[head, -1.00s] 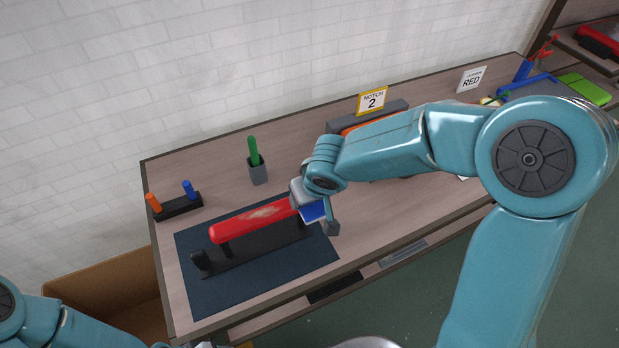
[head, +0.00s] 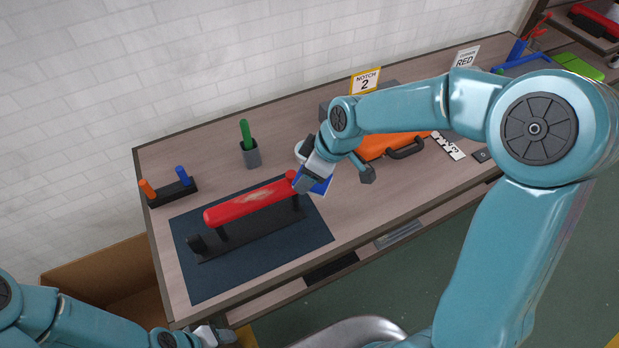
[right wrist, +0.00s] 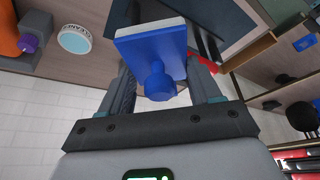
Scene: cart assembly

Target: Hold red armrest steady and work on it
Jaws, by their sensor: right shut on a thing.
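The red armrest (head: 232,211), with a pale worn patch on top, rests on a black stand (head: 255,236) on a dark blue mat (head: 205,290). My right gripper (head: 308,183) is at the armrest's right end. It is shut on the knob of a blue block (head: 322,187); whether the block touches the armrest is unclear. In the right wrist view, the gripper (right wrist: 168,95) holds the blue block (right wrist: 150,50), which has a pale pad, by its knob. My left gripper (head: 216,337) is low at the front edge, away from the armrest; its jaws are unclear.
A grey cup (head: 250,155) with a green stick and a black rack (head: 175,193) with orange and blue pegs stand behind the mat. An orange case (head: 385,143) lies to the right. A round tin (right wrist: 75,38) shows in the right wrist view. Signs stand at the back.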

